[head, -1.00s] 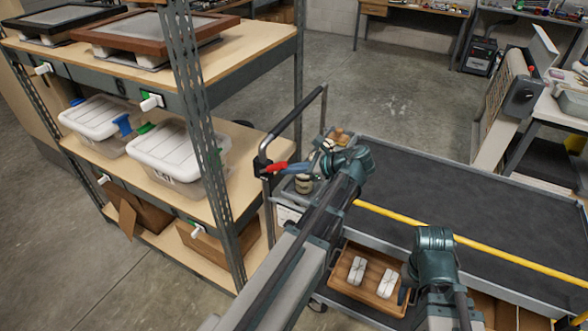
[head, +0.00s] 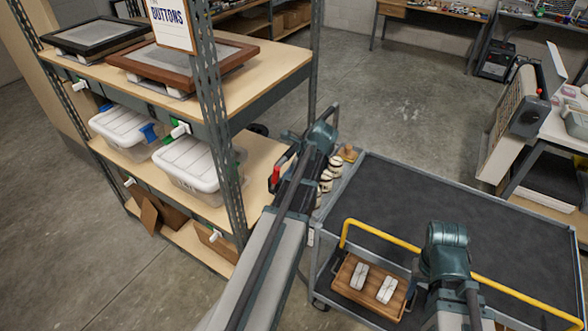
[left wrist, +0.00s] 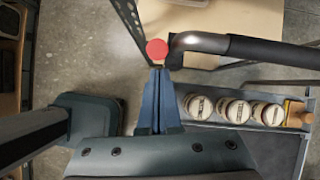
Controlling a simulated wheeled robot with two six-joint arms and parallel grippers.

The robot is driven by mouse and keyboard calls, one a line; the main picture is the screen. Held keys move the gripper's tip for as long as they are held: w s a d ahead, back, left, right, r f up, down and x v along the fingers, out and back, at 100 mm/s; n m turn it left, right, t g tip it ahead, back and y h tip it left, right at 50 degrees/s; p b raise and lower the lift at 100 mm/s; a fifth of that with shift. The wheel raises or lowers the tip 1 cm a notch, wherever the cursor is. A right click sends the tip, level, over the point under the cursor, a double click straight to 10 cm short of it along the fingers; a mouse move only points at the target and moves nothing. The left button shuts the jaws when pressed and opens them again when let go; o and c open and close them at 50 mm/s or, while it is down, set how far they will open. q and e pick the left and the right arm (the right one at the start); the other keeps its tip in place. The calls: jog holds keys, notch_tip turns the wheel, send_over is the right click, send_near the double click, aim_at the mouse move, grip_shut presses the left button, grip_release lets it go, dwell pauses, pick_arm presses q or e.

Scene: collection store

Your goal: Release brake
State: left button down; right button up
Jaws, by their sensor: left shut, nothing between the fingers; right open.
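The brake lever's red end (head: 276,175) stands upright by the cart's dark handle, at the left end of the cart (head: 362,155). In the left wrist view it shows as a round red knob (left wrist: 157,48). My left gripper (left wrist: 157,72) is shut with its blue fingers together, empty, just short of the knob in that picture. Whether they touch is unclear. The black-gripped handle (left wrist: 270,48) runs right from beside the knob. In the head view my left arm hides its own fingers. My right gripper (head: 416,274) is open, near the wooden tray; its fingers are mostly hidden.
Several banded cream jars (left wrist: 237,111) stand on the cart beside my left gripper. A wooden tray (head: 345,287) with two white pieces sits lower, near a yellow rail (head: 382,237). A shelf rack (head: 225,150) with lidded bins stands close on the left. Open floor lies beyond.

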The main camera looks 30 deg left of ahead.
pick_arm(q)
jog(key=shift+a+r+h+p, duration=0.35)
jog(key=shift+a+h+p, duration=0.2)
jog(key=shift+a, duration=0.35)
jog(key=shift+a+r+h+p, duration=0.3)
jog(key=shift+a+h+p, duration=0.25)
jog(key=shift+a, duration=0.3)
pick_arm(e)
jog(key=shift+r, duration=1.55)
pick_arm(q)
jog(key=d, duration=0.3)
jog(key=p, duration=1)
send_near(278, 166)
jog(key=d, duration=0.1)
jog(key=w+d, duration=0.1)
jog(key=d, duration=0.1)
jog(key=shift+w+f, duration=0.25)
jog(key=shift+f, duration=0.1)
pick_arm(e)
notch_tip(278, 166, up, 10)
jog(key=shift+d+f, duration=0.1)
jog(key=shift+f, duration=0.05)
